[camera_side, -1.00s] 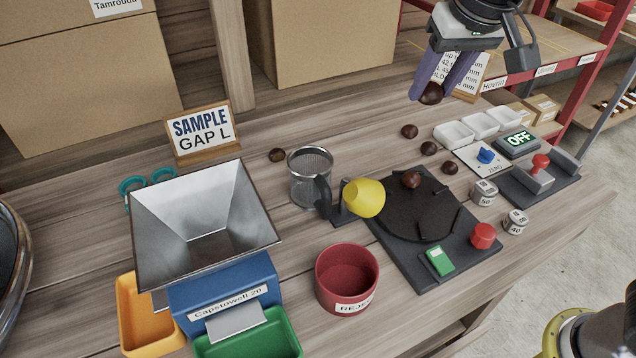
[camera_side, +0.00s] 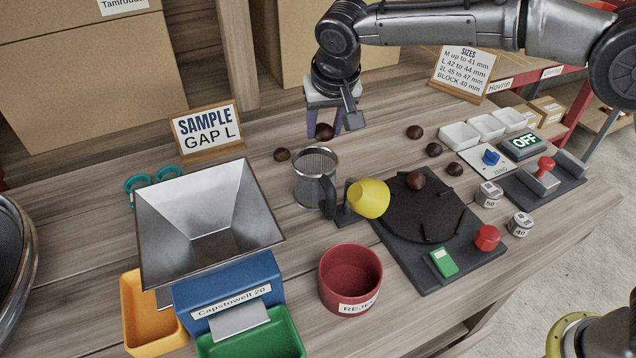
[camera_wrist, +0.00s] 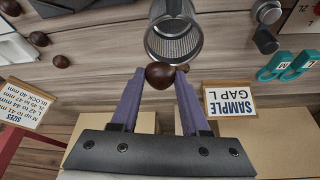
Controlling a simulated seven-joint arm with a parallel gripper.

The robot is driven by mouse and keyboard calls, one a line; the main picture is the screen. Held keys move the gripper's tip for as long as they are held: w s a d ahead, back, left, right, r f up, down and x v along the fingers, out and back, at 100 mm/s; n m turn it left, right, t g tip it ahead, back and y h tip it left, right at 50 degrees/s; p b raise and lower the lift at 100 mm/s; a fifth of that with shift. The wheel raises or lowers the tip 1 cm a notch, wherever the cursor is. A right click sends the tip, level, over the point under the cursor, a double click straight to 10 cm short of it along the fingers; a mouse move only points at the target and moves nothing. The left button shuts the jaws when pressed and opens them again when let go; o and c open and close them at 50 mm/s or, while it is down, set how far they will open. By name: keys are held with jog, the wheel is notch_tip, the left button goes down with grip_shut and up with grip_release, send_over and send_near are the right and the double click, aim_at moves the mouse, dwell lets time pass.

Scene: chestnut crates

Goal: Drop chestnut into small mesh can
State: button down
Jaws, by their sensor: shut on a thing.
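My gripper (camera_side: 325,128) is shut on a brown chestnut (camera_side: 325,132), held between its purple fingertips. In the wrist view the chestnut (camera_wrist: 160,75) sits at the fingertips (camera_wrist: 160,88), overlapping the near rim of the small mesh can. The small mesh can (camera_side: 309,190) stands upright on the table, open at the top, with a dark handle-like part at its right. In the side view the held chestnut is above and behind the can's rim. The can's mesh interior (camera_wrist: 174,46) shows in the wrist view, and no chestnut is visible in it.
A loose chestnut (camera_side: 282,154) lies left of the can. A yellow cup (camera_side: 370,198) and black turntable (camera_side: 440,237) stand to its right. A red reject bin (camera_side: 350,256) is in front. The metal hopper (camera_side: 160,215) and SAMPLE sign (camera_side: 207,131) are left.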

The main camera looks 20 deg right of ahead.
aim_at(326, 139)
jog(key=shift+f, duration=2.25)
jog(key=shift+c, duration=1.5)
grip_release()
jog(key=shift+r, duration=0.15)
jog(key=v, duration=1.3)
jog(key=shift+s+r, duration=0.15)
jog(key=shift+r, duration=0.1)
